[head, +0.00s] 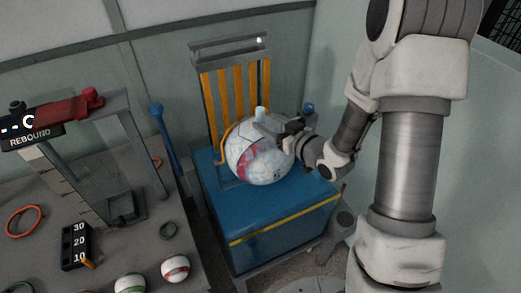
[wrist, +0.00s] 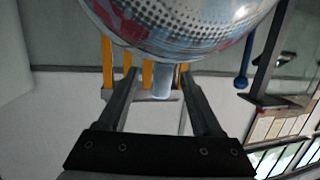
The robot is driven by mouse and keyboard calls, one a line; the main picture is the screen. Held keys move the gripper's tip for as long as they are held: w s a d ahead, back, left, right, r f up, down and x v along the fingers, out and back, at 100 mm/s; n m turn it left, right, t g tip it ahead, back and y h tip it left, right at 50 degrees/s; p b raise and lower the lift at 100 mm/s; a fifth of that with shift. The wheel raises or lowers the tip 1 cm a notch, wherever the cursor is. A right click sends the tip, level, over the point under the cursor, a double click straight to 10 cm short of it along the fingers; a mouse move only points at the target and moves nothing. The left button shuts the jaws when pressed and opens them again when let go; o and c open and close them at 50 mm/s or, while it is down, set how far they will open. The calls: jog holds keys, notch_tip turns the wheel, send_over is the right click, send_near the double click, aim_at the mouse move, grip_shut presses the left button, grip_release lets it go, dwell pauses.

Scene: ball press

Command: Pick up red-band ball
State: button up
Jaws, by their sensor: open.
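The red-band ball (head: 175,268), a small white ball with a red stripe, rests on the grey table at the lower left in the head view. It does not show in the wrist view. My gripper (head: 282,129) is far from it, up to the right, at the upper right side of a large white, pink and blue ball (head: 262,165). The large ball also fills the top of the wrist view (wrist: 190,22). There my gripper (wrist: 158,82) is open, its fingers apart with a pale peg (wrist: 163,84) seen between them. I cannot tell whether the fingers touch anything.
The large ball sits on a blue box (head: 285,212) before an orange-slatted back. A green-band ball (head: 130,284) lies left of the red-band ball.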

aim_at(254, 119)
jog(key=shift+a+p+x, duration=0.2)
jog(key=shift+p+x, duration=0.4)
jog(key=shift+x, duration=2.65)
jog(key=shift+s+r, duration=0.1)
jog(key=shift+r, duration=0.1)
grip_shut()
